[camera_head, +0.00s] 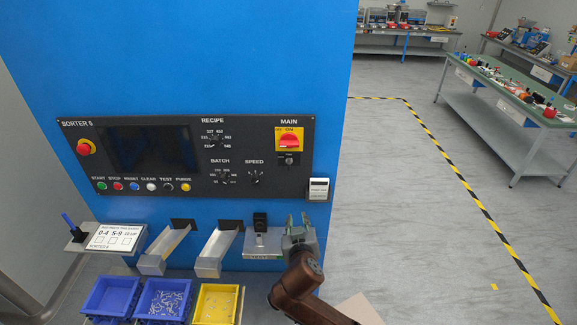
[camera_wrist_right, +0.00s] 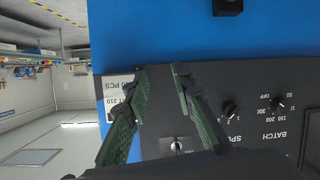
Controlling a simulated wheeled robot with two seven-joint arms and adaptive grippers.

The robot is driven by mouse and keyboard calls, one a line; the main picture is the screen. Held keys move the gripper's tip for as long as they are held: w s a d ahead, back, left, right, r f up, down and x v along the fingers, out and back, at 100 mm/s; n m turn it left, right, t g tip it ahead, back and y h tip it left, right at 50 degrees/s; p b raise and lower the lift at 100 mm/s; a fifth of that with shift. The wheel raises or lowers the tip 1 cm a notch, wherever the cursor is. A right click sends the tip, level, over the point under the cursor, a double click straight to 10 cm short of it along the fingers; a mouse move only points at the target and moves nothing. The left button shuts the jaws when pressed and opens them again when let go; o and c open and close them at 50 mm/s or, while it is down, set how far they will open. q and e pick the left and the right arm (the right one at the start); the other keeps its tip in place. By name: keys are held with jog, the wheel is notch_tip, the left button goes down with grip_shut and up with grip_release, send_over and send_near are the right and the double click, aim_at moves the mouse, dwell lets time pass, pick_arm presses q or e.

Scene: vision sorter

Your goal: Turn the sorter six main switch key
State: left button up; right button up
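The panel (camera_head: 200,155) marked SORTER 6 has a red-and-yellow MAIN switch (camera_head: 289,141) at its upper right. Just below it is a small key switch (camera_head: 289,160); whether a key sits in it is too small to tell. In the right wrist view, where the panel appears upside down, a silver key switch (camera_wrist_right: 177,146) shows low between the fingers. My right gripper (camera_head: 301,222) is below the panel's right end, apart from the switch. In the wrist view its green fingers (camera_wrist_right: 160,74) are spread with nothing between the tips. My left gripper is out of view.
A white counter (camera_head: 318,189) sits at the panel's lower right corner. Two metal chutes (camera_head: 213,252) and a small metal shelf (camera_head: 262,243) jut out left of my gripper. Blue and yellow bins (camera_head: 217,303) stand lower. Floor to the right is clear.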

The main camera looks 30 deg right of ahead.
aim_at(289, 165)
notch_tip(289, 165, up, 15)
jog(key=w+a+m+t+h, duration=0.2)
jog(key=m+t+h, duration=0.1)
jog(key=x, duration=0.2)
jog(key=p+x, duration=0.1)
jog(key=x, duration=0.3)
jog(key=shift+w+r, duration=0.1)
jog(key=shift+r, duration=0.2)
jog(key=shift+x, duration=0.8)
jog(key=shift+f, duration=0.1)
jog(key=shift+c, duration=0.2)
grip_shut()
